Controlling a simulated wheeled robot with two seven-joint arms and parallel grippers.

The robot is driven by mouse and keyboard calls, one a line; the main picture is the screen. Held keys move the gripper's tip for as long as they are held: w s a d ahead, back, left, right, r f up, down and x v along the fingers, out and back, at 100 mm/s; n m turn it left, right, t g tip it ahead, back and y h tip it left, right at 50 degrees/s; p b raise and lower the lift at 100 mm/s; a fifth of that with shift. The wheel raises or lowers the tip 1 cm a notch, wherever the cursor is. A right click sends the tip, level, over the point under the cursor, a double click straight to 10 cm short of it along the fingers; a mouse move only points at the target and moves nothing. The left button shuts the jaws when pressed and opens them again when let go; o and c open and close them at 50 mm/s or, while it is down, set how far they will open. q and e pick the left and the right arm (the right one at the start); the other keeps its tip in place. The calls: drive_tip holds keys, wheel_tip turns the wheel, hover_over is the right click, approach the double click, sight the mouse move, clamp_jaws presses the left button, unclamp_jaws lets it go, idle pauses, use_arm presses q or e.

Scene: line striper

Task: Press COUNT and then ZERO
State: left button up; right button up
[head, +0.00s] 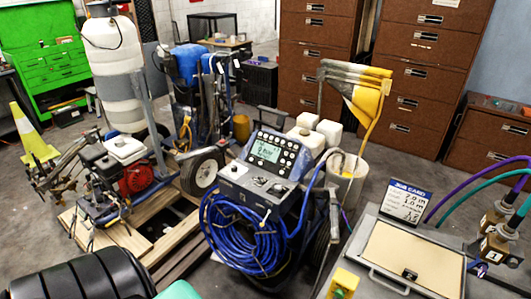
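The line striper's control panel (276,140) is a dark tilted console near the middle of the head view. It has a lit pale-green display (268,153) with dark text and several round light buttons around it. The button labels are too small to read, so I cannot tell which are COUNT and ZERO. Below it is a lower grey panel (256,186) with knobs. A job card (405,200) with a blue header stands at the right; its small writing is only partly legible. I see neither of my grippers in this view.
A coiled blue hose (240,243) hangs on the machine's front. A grey bench with a tan pad (415,258) is at the right, with purple and teal hoses beside it. A yellow box (343,284) is at the bottom. A pallet (140,240) carries an engine unit at left.

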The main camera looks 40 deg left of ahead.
use_arm(q)
clamp_jaws()
idle(1.6)
